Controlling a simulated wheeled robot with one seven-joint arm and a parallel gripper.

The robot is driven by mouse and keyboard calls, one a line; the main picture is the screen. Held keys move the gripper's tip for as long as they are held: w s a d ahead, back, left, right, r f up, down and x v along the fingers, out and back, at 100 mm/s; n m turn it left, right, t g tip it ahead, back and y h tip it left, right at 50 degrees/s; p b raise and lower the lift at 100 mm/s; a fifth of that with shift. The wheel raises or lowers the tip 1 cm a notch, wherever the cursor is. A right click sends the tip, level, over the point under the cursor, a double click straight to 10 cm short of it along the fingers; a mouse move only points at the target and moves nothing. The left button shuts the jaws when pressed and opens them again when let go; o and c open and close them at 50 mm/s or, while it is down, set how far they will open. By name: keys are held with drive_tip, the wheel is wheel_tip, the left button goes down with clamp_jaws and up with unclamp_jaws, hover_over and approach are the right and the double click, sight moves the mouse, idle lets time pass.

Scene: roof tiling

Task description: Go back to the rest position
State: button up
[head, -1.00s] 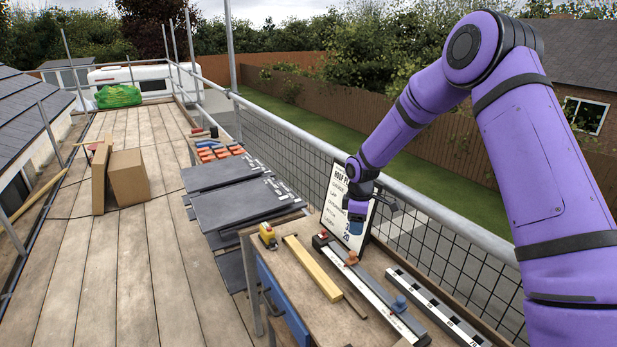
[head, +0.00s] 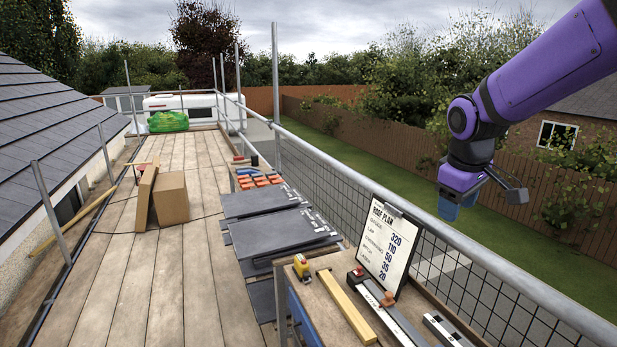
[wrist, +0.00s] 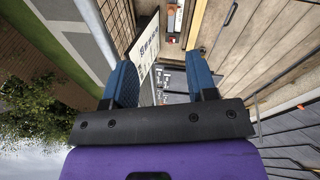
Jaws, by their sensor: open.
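My gripper (head: 457,203) is at the right in the head view, raised above the guard rail and well clear of the bench. Its blue fingers point down. In the wrist view my gripper (wrist: 163,85) shows two blue fingers set apart with nothing between them, so it is open and empty. The roof plan board (head: 388,243) stands upright at the back edge of the workbench, below and left of my gripper. The board also shows in the wrist view (wrist: 146,47), partly behind the left finger.
The bench holds a yellow tape measure (head: 301,266), a wooden batten (head: 346,306) and a long rail tool (head: 397,322). Dark slates (head: 277,236) lie stacked beyond. A cardboard box (head: 172,197) stands on the planks. The guard rail (head: 440,232) runs along the right.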

drive_tip(key=s+d+r+m+t, duration=0.1)
drive_tip(key=s+r+m, duration=0.2)
drive_tip(key=s, duration=0.9)
drive_tip(key=s+r+m+t+y, duration=0.1)
drive_tip(key=s+r+m, duration=0.1)
drive_tip(key=s, duration=1)
drive_tip(key=shift+d+r+m+t, duration=0.3)
drive_tip(key=shift+d+r+m, duration=0.1)
drive_tip(key=shift+m, duration=0.4)
idle(1.5)
